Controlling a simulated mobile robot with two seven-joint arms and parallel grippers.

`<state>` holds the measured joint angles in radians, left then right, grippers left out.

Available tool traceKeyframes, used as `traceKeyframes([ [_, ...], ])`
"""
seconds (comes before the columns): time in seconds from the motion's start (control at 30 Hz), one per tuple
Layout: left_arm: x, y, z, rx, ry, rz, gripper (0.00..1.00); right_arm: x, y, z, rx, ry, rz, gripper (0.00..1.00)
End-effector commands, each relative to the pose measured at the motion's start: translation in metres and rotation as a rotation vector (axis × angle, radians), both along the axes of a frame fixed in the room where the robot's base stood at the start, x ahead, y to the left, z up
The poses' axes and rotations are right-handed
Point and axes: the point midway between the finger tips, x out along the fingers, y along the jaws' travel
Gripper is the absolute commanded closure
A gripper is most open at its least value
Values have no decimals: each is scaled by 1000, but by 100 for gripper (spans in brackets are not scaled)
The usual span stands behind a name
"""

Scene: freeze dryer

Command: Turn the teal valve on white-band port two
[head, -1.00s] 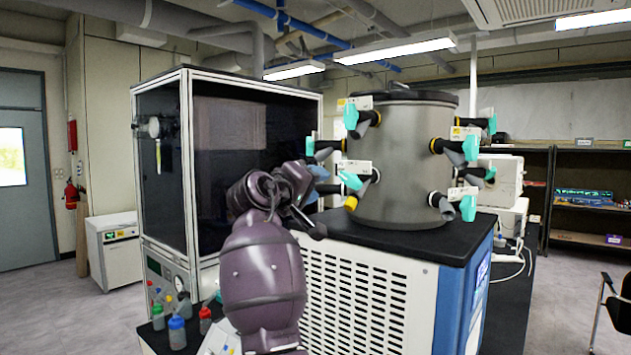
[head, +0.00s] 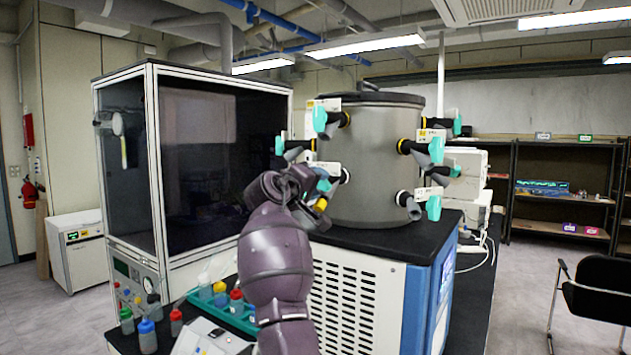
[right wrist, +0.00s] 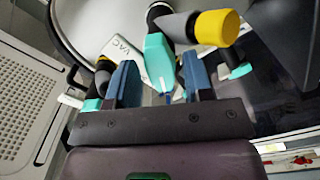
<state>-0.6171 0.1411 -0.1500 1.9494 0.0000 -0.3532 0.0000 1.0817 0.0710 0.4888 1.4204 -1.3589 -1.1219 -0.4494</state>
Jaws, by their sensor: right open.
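The steel drum (head: 375,165) carries several ports with teal valve handles. My right gripper (head: 322,180) is at the drum's lower left port, partly hidden behind my own arm. In the right wrist view its blue fingers (right wrist: 160,85) are open, with a teal valve handle (right wrist: 158,62) between them. I cannot tell whether they touch it. This port ends in a yellow cap (right wrist: 217,27), also visible in the head view (head: 320,204). A white VAC tag (right wrist: 130,52) is beside the handle. My left gripper is not in view.
The drum stands on a black-topped cabinet (head: 365,300) with a vented front. A glass-fronted chamber (head: 205,150) stands left. Another teal handle (head: 280,146) sticks out just above my gripper.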

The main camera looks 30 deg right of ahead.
Motion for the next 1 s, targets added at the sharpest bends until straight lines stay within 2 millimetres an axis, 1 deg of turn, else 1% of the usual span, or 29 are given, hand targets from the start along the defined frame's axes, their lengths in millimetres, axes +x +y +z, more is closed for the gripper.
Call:
traceKeyframes([
  [0.3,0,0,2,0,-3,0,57,1,-2,0,0,-1,0,53],
  [0.37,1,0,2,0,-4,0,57,1,-2,0,0,-1,0,61],
  [0.6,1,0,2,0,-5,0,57,1,-2,0,0,-1,0,98],
  [0.63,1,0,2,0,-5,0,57,1,-2,0,0,-1,0,100],
  [0.83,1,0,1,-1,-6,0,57,1,-2,0,5,-12,0,100],
  [1.0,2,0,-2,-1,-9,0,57,1,-2,-1,24,-60,0,100],
])
